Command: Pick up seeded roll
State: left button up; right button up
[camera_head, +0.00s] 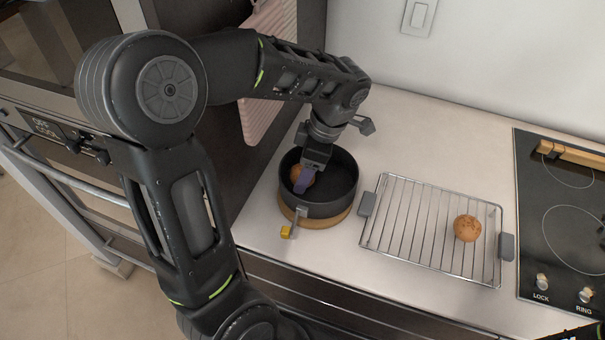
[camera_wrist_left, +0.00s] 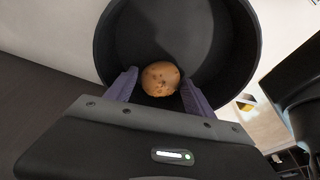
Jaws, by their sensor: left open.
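A round brown roll with dark specks (camera_head: 295,175) lies inside a dark round pot (camera_head: 335,205). In the left wrist view the roll (camera_wrist_left: 160,78) sits near the pot's (camera_wrist_left: 215,35) near wall. My left gripper (camera_head: 303,182) reaches down into the pot, with its purple fingers open. In the left wrist view the left gripper (camera_wrist_left: 160,88) has one finger on each side of the roll; I cannot tell whether they touch it. The gripper hides part of the roll in the head view. A second speckled roll (camera_head: 467,228) rests on a wire rack.
The pot stands on a round wooden board (camera_head: 318,222) at the counter's front edge. The wire rack (camera_head: 405,215) with grey handles lies to its right. A black cooktop (camera_head: 560,215) is farther right. A dark oven cabinet (camera_head: 235,165) stands close on the left.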

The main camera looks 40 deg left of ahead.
pick_arm(q)
jog(key=shift+c, duration=0.4)
jog(key=c, duration=1)
jog(key=shift+c, duration=0.2)
jog(key=shift+r, duration=0.1)
notch_tip(320, 180, up, 6)
jog(key=shift+r+b, duration=0.1)
jog(key=shift+b, duration=0.25)
notch_tip(320, 180, up, 3)
jog(key=shift+r+p, duration=0.1)
jog(key=shift+p, duration=0.9)
jog(key=shift+r+p, duration=0.3)
jog(key=shift+f, duration=0.1)
